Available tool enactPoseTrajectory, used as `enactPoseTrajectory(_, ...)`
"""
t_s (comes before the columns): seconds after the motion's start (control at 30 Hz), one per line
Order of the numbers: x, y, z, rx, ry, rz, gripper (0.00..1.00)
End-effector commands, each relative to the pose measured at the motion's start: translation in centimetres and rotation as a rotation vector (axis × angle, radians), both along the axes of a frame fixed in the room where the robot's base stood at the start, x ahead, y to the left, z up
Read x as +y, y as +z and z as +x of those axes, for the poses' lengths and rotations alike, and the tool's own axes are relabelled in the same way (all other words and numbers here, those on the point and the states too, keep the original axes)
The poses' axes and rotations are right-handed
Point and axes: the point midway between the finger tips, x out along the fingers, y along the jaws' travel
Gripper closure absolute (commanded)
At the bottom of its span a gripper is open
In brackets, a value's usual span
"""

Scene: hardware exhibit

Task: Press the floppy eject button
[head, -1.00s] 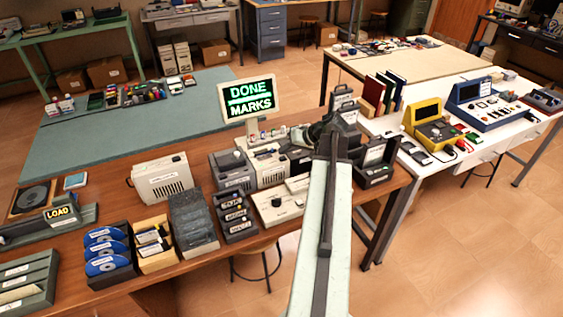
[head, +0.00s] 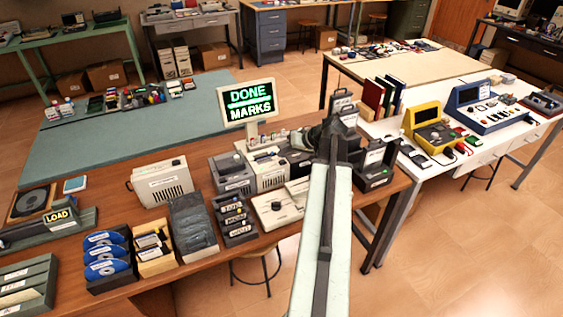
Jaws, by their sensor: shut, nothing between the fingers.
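A small monitor (head: 249,102) showing green "DONE" and "MARKS" stands at the back of the brown wooden bench. Below it is a row of beige and grey drive-like units (head: 268,170). The floppy eject button is too small to make out, and my arm covers part of this area. My pale arm reaches up from the bottom of the head view. Its dark end, with my gripper (head: 299,143), is over the right part of the units. The gripper is shut and empty; its fingertips are small and dark, and I cannot tell whether they touch anything.
A beige box (head: 162,182), a rack of blue discs (head: 107,262), a grey bin (head: 192,228) and a labelled black rack (head: 234,219) crowd the bench. A beige panel with a dark knob (head: 277,208) lies in front. A black open box (head: 374,174) stands right of my arm.

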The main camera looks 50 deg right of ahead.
Motion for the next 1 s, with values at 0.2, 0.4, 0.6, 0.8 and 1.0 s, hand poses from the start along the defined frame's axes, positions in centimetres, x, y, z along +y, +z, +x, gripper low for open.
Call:
enactPoseTrajectory(0.2,0.03,0.00,0.02,0.000,0.000,0.000,1.00)
enactPoseTrajectory(0.4,0.04,0.00,0.03,0.000,0.001,-0.001,1.00)
enactPoseTrajectory(0.6,0.06,0.00,0.05,0.000,0.002,0.000,1.00)
enactPoseTrajectory(0.8,0.07,-0.09,0.05,0.000,0.002,0.000,1.00)
enactPoseTrajectory(1.0,0.10,-0.90,-0.01,0.000,0.002,0.000,1.00)
